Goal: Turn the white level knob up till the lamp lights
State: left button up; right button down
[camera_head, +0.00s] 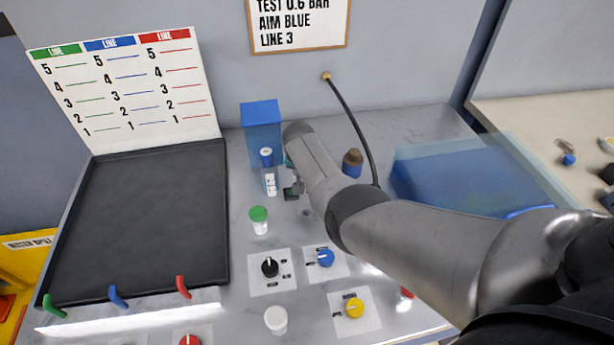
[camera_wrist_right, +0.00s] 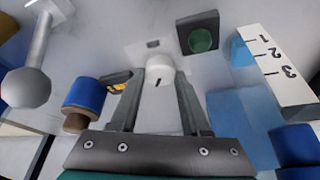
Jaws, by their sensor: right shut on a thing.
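The white level knob (camera_wrist_right: 160,70) sits on a pale plate in the right wrist view, with a short dark pointer mark on its face. My right gripper (camera_wrist_right: 157,88) is shut on it, one finger on each side. A dark square housing with a round green lens (camera_wrist_right: 201,40), which looks dull and dark, stands just beyond the knob. A white scale strip marked 1, 2, 3 (camera_wrist_right: 272,65) is at the right. In the head view my right gripper (camera_head: 291,188) reaches down behind its forearm, and the knob is hidden there. My left gripper is not in view.
A blue box (camera_head: 262,122) stands behind the gripper. A brown-topped bottle (camera_head: 352,162) and a black hose (camera_head: 358,125) are close right of the wrist. A green-capped vial (camera_head: 259,220), black knob (camera_head: 270,267), blue knob (camera_head: 325,258) and yellow knob (camera_head: 354,307) are in front.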

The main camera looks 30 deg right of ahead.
dwell(0.3)
jog(key=shift+c, duration=1.9)
grip_release()
jog(key=shift+s+a+r+p, duration=0.15)
jog(key=shift+r+p, duration=0.3)
jog(key=shift+r, duration=0.15)
jog(key=p+v, duration=0.2)
jog(key=v, duration=0.2)
jog(key=shift+r+p, duration=0.15)
jog(key=shift+p, duration=0.15)
jog(key=p+v, duration=0.2)
jog(key=v, duration=0.7)
jog(key=shift+s+a+r, duration=0.15)
jog(key=shift+a+r, duration=0.05)
jog(key=shift+r, duration=0.1)
